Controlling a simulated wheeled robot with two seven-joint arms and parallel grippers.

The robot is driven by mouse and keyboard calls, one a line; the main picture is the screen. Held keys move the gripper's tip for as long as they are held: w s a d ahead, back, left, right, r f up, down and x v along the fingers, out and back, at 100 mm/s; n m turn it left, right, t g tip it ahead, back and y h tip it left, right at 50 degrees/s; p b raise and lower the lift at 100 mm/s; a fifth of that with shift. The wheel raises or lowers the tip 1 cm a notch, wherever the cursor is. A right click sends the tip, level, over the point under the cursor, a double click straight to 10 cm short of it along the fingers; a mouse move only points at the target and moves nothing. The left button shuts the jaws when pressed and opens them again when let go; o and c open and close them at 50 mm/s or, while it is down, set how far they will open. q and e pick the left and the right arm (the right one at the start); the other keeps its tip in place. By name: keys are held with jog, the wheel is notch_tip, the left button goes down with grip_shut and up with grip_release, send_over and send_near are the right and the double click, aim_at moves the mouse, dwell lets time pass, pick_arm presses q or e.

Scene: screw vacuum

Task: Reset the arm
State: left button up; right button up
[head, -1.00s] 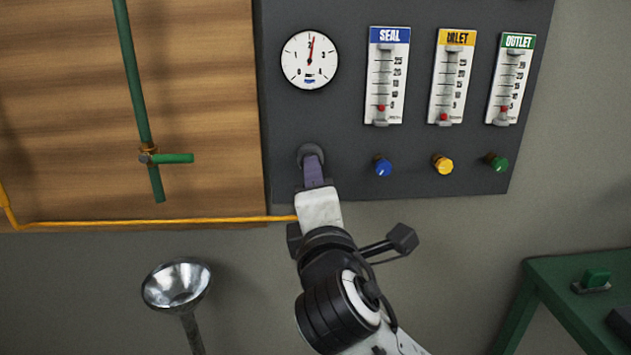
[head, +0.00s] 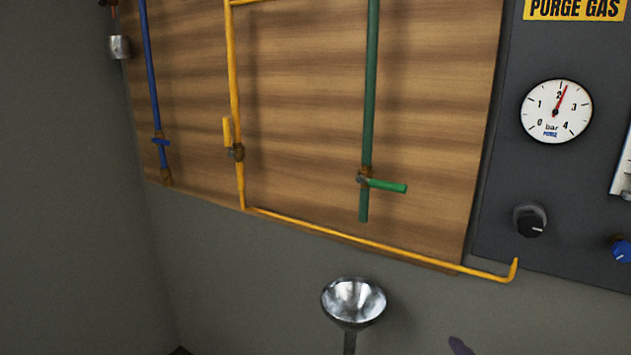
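My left gripper is not in view. The knob sits uncovered on the dark panel (head: 500,150), under the round purge gauge (head: 556,111), whose red needle points just past 2.
A wooden board (head: 300,120) carries a blue pipe (head: 151,75), a yellow pipe (head: 234,80) and a green pipe (head: 371,90) with a green valve handle (head: 388,186). A metal funnel (head: 353,302) stands below, left of the fingertip. A blue knob (head: 622,249) is at the right edge.

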jog(key=s+a+f+m+g+y, duration=0.2)
jog(key=s+f+m, duration=0.3)
jog(key=s+f, duration=0.5)
jog(key=s+a+f+m+g+y, duration=0.2)
jog(key=s+f+m, duration=0.4)
jog(key=s+f, duration=0.5)
notch_tip(320, 180, down, 5)
jog(key=shift+a+f+y, duration=0.1)
jog(key=shift+a+y, duration=0.4)
jog(key=shift+a, duration=0.65)
jog(key=shift+w, duration=0.1)
